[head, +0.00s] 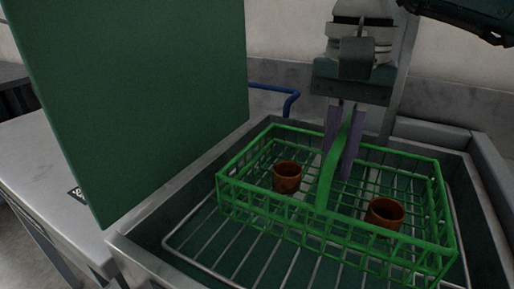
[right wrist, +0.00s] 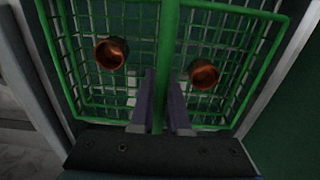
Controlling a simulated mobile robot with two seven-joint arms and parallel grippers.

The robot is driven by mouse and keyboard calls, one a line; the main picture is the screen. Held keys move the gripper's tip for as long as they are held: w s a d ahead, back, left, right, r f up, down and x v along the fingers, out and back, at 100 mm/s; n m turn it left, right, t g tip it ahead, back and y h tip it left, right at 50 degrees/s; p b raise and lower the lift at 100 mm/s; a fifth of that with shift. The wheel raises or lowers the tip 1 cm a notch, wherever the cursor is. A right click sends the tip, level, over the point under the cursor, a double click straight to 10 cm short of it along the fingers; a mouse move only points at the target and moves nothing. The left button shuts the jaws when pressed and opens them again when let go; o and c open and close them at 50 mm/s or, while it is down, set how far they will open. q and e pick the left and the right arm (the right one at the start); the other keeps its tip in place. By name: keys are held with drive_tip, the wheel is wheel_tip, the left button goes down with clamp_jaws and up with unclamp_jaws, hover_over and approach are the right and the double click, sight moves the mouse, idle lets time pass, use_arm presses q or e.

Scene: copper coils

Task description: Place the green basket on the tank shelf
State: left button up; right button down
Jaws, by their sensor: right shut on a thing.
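The green wire basket (head: 240,205) is inside the open tank (head: 140,255), over a wire shelf (head: 185,245). I cannot tell whether its bottom touches the shelf. Two copper coils (head: 287,177) (head: 385,213) stand in the basket, one on each side of its handle (head: 326,188). My right gripper (head: 338,165) comes from above and is shut on the handle. In the right wrist view the fingers (right wrist: 161,100) are on either side of the handle bar, and both coils show beside it. My left gripper is not in view.
A large green lid panel (head: 140,90) stands upright at the tank's left. A blue hose or handle (head: 290,97) is behind the tank. A metal table (head: 40,165) is at the left.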

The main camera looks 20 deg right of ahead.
sight(329, 205)
drive_tip(key=shift+f, duration=1.95)
drive_tip(key=shift+f, duration=0.15)
drive_tip(key=c, duration=0.9)
unclamp_jaws()
wheel_tip(329, 205, up, 12)
drive_tip(key=shift+r, duration=0.2)
